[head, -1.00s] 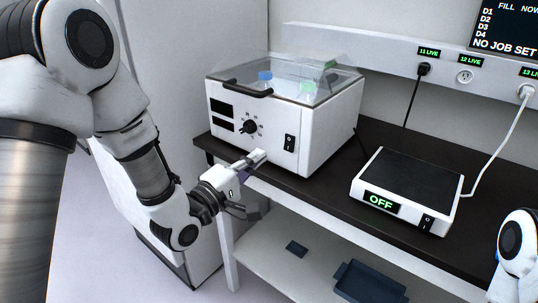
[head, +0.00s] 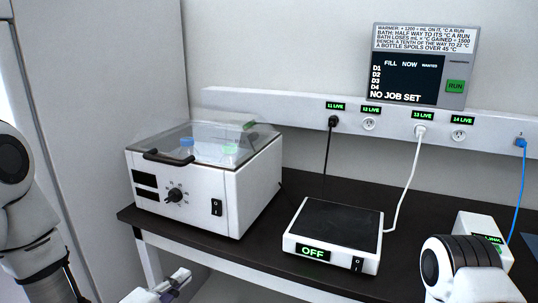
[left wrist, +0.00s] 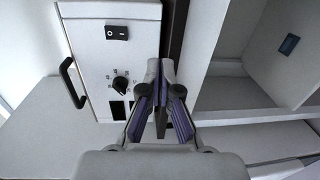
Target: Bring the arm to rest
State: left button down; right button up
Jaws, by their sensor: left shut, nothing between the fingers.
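My left gripper (head: 168,290) shows at the bottom edge of the head view, low in front of the bench and below the white water bath (head: 228,200). In the left wrist view the fingers (left wrist: 160,100) are drawn together with nothing between them. The water bath has a clear lid, a dark handle, a knob and a rocker switch; it also shows in the left wrist view (left wrist: 118,60). Part of my right arm shows at the lower right of the head view, but its gripper is out of sight.
The black bench top (head: 265,250) holds a flat warmer (head: 340,222) reading OFF and a white box (head: 487,228) at right. A wall panel (head: 418,66) reads NO JOB SET. A socket rail (head: 290,104) carries several plugs. A lower shelf (left wrist: 235,90) is beneath the bench.

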pick_arm(q)
jog(key=s+f+m+g+y+p, duration=0.15)
jog(key=s+f+g, duration=0.3)
jog(key=f, duration=0.65)
jog(key=s+f+m+g+y, duration=0.1)
jog(key=s+f+m+g, duration=0.15)
jog(key=s+f, duration=0.6)
jog(key=s+a+f+m+g+y, duration=0.3)
jog(key=s+f+m+g, duration=0.5)
jog(key=s, duration=0.5)
notch_tip(320, 180, down, 3)
jog(key=shift+a+r+m+g+p, duration=0.2)
jog(key=shift+a+m+g+p, duration=0.1)
jog(key=shift+a+m, duration=0.5)
jog(key=shift+w+d+y, duration=0.1)
jog(key=shift+y, duration=0.15)
